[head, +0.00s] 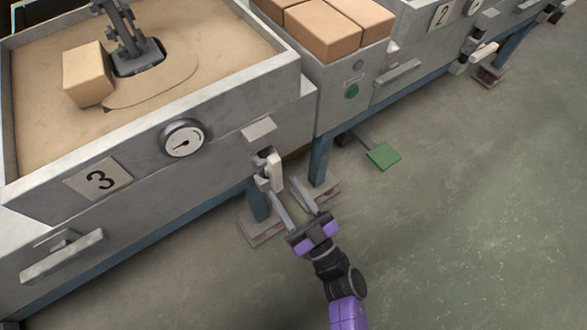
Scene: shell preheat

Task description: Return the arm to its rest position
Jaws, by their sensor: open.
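My gripper (296,212) is in the lower middle of the head view, at the end of my purple and black arm. Its two long grey fingers stand apart with nothing between them. The fingers point up and left toward the front of the station marked 3. The left finger's tip is close to a small white lever (274,171) on that station's corner; I cannot tell if they touch.
Station 3 (215,95) has a sand bed (200,25) with a tan block (87,75), a gauge (183,139) and a front handle (62,256). Tan blocks (322,30) sit on the adjoining unit. A green pedal (383,156) is on the floor. Open floor (480,220) lies to the right.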

